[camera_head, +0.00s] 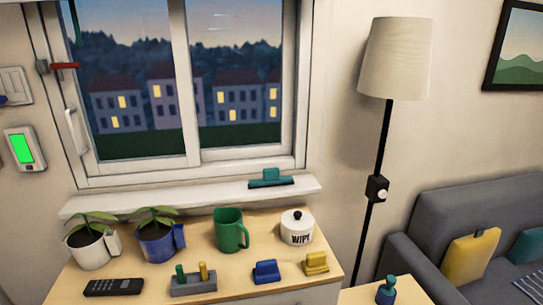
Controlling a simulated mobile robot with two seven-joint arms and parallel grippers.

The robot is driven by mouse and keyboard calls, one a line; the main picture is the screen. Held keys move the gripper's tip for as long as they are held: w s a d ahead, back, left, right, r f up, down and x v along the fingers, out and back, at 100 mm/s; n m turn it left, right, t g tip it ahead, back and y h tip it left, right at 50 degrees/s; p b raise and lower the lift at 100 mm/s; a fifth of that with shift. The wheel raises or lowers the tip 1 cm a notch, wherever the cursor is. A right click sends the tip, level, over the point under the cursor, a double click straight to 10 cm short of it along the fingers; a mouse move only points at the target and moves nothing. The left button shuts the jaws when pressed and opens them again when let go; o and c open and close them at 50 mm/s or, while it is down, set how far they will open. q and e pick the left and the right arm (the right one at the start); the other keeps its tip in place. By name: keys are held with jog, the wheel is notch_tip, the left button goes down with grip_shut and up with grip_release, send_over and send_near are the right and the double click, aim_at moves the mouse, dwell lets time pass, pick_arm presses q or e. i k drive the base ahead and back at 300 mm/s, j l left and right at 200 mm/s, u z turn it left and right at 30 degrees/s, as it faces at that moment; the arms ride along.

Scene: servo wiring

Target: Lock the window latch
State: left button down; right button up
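The window (192,85) is at the upper left of the head view, with two panes in a white frame. A latch with a red lever (65,66) and a dark base sits on the left side of its frame. The red lever points roughly level to the right, toward the pane. A white pull handle (75,132) is below it on the left sash. Whether the latch is engaged cannot be told. Neither of my grippers shows in the view.
The sill holds a teal squeegee (270,179). The cabinet below carries two potted plants (88,248), a green mug (230,230), a white pot (297,228), a dark remote (114,287) and small colored blocks. A floor lamp (395,60) and grey sofa (428,222) stand right.

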aim_at(59, 66)
jog(key=u, duration=1.35)
jog(key=j+u, duration=0.2)
jog(key=j, duration=0.1)
